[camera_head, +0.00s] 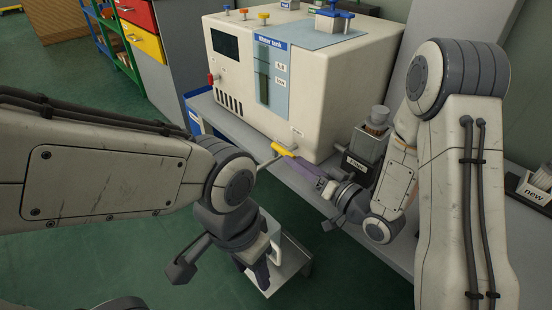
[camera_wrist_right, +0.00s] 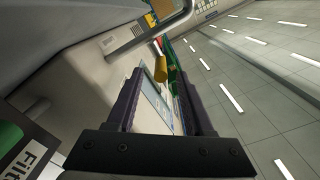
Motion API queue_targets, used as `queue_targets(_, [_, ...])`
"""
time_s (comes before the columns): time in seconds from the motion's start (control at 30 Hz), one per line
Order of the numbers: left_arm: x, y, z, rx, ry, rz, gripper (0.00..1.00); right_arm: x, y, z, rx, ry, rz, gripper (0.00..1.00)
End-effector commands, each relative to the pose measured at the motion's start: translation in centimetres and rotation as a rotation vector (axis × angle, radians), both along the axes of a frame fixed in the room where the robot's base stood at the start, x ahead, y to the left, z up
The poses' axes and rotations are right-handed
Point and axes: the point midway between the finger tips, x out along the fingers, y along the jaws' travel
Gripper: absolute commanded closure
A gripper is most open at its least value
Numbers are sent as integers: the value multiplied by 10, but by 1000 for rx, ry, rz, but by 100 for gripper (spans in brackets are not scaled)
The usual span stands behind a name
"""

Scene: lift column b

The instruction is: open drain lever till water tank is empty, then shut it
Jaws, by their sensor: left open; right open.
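The white machine (camera_head: 310,85) carries a blue "Water tank" panel with a dark vertical gauge window (camera_head: 263,75) beside two small labels. I cannot read the water level. The yellow drain lever (camera_head: 283,149) sticks out low on the machine's front. My right gripper (camera_head: 299,165) is open, its purple fingers reaching toward the lever from the right. In the right wrist view the yellow lever (camera_wrist_right: 160,64) shows between the open fingertips (camera_wrist_right: 158,78); I cannot tell whether they touch. My left gripper (camera_head: 262,274) is open and empty, pointing down, well below the lever.
A labelled filter unit (camera_head: 366,150) with a jar (camera_head: 376,121) stands right of the machine, close to my right arm. A box marked "new" (camera_head: 533,193) sits at the right. Drawers (camera_head: 141,30) stand at the back left.

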Motion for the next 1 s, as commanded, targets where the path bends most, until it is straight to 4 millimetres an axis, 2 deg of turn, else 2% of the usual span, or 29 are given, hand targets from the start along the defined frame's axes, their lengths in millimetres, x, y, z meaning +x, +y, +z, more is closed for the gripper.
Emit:
queue_targets(0.03, [0, 0, -12, 0, 0, 0, 50, 4, 7, -4, 0, -7, 6, 48])
queue_targets(0.2, [0, 0, -18, 0, 0, 0, 50, 30, 32, -1, 1, -4, 6, 48])
queue_targets(0.4, [0, 0, -23, 0, 0, 0, 50, 50, 51, 0, 1, -3, 4, 48])
queue_targets(0.83, [0, 0, -24, 0, 0, 0, 50, 57, 58, 1, 1, 0, 3, 48])
queue_targets(0.97, [0, 0, -24, 0, 0, 0, 50, 57, 58, 1, 2, 0, 4, 98])
queue_targets(1.0, [0, 0, -24, 0, 0, 0, 50, 56, 58, 1, 1, 0, 5, 100])
